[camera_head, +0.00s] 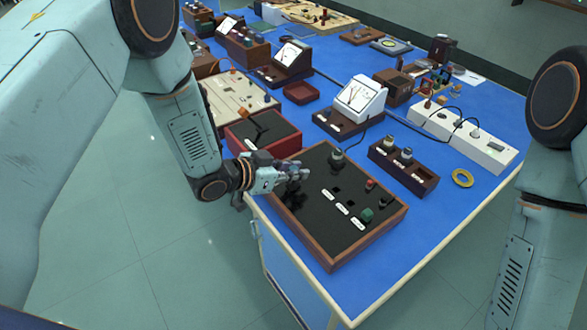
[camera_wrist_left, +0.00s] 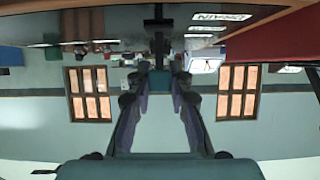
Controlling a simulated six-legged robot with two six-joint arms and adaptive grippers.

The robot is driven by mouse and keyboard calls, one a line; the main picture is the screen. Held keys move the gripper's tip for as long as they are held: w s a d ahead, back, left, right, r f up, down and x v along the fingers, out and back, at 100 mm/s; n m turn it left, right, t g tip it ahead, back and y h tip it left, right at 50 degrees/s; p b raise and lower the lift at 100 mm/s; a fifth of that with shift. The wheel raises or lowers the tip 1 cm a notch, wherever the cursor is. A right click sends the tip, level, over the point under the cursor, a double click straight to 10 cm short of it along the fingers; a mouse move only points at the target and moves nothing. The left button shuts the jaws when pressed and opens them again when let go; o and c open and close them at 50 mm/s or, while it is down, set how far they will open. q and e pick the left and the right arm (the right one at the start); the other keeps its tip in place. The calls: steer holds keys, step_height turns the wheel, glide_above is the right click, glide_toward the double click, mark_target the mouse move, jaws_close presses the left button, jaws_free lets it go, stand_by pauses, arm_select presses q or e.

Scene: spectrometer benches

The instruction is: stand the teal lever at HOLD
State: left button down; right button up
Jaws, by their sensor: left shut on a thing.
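My left gripper (camera_head: 302,172) reaches in from the left over the near-left part of a wood-framed black panel (camera_head: 320,230). In the left wrist view, which looks upside down, the fingers (camera_wrist_left: 160,88) are shut on the teal lever (camera_wrist_left: 160,79). Its dark stem (camera_wrist_left: 158,45) runs from the grip toward the panel. In the head view the gripper hides the lever, so I cannot tell its exact angle there. White labels (camera_head: 342,208) lie on the panel; their words are too small to read. My right gripper is not in view.
The panel also carries a green knob (camera_head: 366,214) and a red button (camera_head: 370,184). A wooden knob block (camera_head: 420,188) and yellow ring (camera_head: 462,178) are to the right. The blue bench top (camera_head: 420,225) is clear at front right.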

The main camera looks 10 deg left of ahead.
arm_select(q)
steer(key=c, duration=1.2)
jaws_free()
steer(key=v, duration=1.2)
steer(key=shift+f, duration=0.1)
steer(key=s+a+f+n+g+y+b, duration=0.3)
steer(key=s+f+n+g+y+b, duration=0.1)
steer(key=s+f, duration=0.9)
steer(key=s+a+f+n+g+y+b, duration=0.3)
steer(key=s+f+n+g+y+b, duration=0.1)
steer(key=s+f, duration=0.9)
steer(key=s+n, duration=0.1)
steer(key=s, duration=0.3)
steer(key=shift+a+f+g+y, duration=0.25)
steer(key=shift+a+g+y, duration=0.05)
steer(key=shift+g+y, duration=0.1)
